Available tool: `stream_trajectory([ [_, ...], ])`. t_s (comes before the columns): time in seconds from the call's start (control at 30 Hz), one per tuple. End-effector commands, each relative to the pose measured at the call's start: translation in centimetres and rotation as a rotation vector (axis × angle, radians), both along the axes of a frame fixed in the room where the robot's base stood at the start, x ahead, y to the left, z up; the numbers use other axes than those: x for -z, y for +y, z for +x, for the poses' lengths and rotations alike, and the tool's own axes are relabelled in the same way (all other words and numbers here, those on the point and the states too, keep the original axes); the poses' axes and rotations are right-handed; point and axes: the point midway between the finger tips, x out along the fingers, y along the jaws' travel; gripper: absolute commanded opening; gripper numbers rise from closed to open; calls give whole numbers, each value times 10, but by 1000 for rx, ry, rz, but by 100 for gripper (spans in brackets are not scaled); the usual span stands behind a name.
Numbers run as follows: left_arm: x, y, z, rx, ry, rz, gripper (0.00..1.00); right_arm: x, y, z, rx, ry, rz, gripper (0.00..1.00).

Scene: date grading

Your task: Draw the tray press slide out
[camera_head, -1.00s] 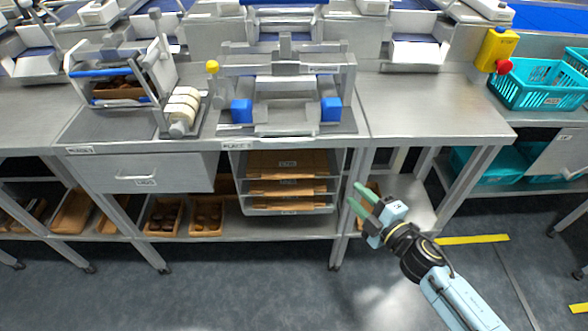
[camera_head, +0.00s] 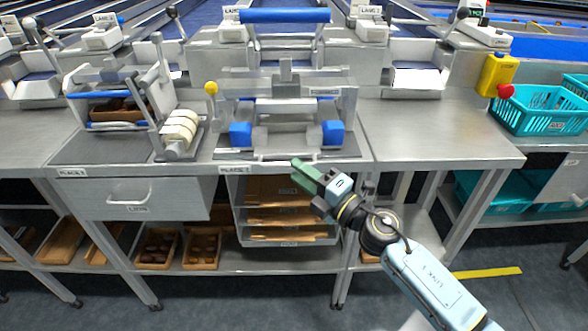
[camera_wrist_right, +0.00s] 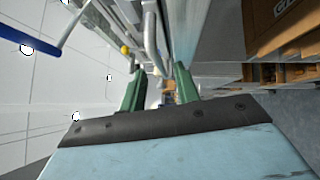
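The tray press (camera_head: 340,105) stands on the middle of the steel bench, with two blue blocks (camera_head: 240,134) at its front and a yellow knob at its left. A grey slide plate (camera_head: 288,139) lies low between the blocks. My right gripper (camera_head: 297,169) is just in front of the bench edge, below the press front. Its green fingers (camera_wrist_right: 158,88) stand apart in the right wrist view, with nothing visibly held between them. A grey bent bar (camera_wrist_right: 150,40) shows beyond the fingertips; I cannot tell whether it is the slide's handle. My left gripper is out of view.
A second fixture with white rollers (camera_head: 180,128) stands to the left above a closed drawer (camera_head: 140,197). Shelves of brown trays (camera_head: 285,218) sit under the press. Teal crates (camera_head: 540,108) and a red button on a yellow box (camera_head: 497,75) are at right. The right bench top is clear.

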Motion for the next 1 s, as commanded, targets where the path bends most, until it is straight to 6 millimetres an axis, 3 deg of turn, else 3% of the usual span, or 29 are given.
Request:
stream_trajectory([
  [0.2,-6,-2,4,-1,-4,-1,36,-2,15,15,1,1,1,32],
  [0.53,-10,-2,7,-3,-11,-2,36,-3,17,17,1,1,0,32],
  [0.77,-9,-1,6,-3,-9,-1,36,-3,17,17,1,1,0,2],
  [1.0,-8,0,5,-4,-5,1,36,-3,17,17,1,1,0,0],
])
